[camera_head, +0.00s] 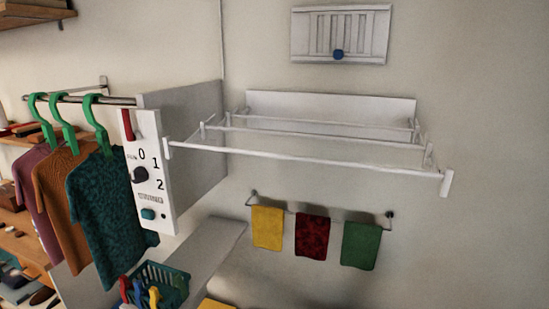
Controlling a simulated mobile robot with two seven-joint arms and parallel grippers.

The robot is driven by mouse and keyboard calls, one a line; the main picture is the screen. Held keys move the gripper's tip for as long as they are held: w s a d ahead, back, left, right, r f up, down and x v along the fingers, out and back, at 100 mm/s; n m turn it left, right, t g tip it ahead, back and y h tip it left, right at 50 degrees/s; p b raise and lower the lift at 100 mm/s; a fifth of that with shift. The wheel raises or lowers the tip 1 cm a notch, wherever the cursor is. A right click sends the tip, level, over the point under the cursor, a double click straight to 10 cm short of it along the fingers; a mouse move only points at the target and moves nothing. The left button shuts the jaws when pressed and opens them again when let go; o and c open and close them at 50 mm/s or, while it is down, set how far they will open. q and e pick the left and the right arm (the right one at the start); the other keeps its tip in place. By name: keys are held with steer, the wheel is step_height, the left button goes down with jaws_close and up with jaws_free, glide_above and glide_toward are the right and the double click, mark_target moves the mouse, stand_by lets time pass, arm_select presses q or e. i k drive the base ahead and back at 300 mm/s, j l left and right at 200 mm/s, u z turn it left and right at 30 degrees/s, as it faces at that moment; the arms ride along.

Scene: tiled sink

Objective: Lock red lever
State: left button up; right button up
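The red lever (127,125) is at the top left of a white control panel (152,205). It stands close to upright along the panel's left edge. Below it are the numbers 0, 1 and 2, a dark round knob (139,175) and a teal button (148,214). Neither of my grippers shows in the head view, and nothing touches the lever.
Shirts on green hangers (97,122) hang from a rail just left of the panel. A white drying rack (310,157) juts out to the right. Below are a green basket (172,280) with colourful items and three hanging towels (312,236).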

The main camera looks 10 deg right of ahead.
mark_target(132, 136)
steer(key=i+j, duration=0.15)
steer(key=j, duration=0.25)
steer(key=i+j+z, duration=0.15)
steer(key=j, duration=0.65)
steer(key=i+j+z, duration=0.1)
steer(key=j, duration=0.3)
steer(key=i+j, duration=0.15)
steer(key=j, duration=0.25)
steer(key=z, duration=0.05)
